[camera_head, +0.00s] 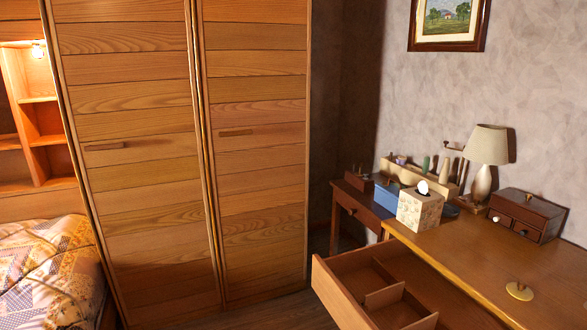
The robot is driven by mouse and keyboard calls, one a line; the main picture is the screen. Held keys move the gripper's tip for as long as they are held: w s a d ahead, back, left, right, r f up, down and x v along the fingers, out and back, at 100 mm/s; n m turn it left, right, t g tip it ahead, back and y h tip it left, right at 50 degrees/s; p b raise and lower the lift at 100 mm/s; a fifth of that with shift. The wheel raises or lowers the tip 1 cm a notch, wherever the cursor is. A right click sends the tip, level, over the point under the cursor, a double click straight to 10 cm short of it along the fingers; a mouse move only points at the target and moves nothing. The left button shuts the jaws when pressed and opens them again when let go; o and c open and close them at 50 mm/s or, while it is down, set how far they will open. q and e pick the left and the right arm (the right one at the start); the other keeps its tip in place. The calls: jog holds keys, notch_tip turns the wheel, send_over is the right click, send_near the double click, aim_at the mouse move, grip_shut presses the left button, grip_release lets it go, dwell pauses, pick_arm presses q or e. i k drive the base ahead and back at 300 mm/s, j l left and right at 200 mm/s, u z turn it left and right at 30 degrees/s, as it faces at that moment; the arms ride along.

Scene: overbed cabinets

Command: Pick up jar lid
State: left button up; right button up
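A small round brass-coloured lid (519,291) with an upright knob lies flat on the wooden desk top (450,254), at the lower right of the head view. It is the only thing in sight that looks like the jar lid. The desk around it is bare. No jar that clearly matches it is in view. Neither of my grippers shows in the head view.
An open divided drawer (345,290) juts out from the desk's front. A tissue box (419,210), a lamp (486,152) and a small brown drawer box (527,214) stand farther back. A tall wooden wardrobe (255,160) and a bed (45,270) fill the left.

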aim_at(520, 291)
jog(key=z, duration=1.4)
jog(key=l, duration=0.45)
jog(key=i+l, duration=0.15)
jog(key=l, duration=0.35)
jog(key=l+u, duration=0.6)
jog(key=u, duration=0.15)
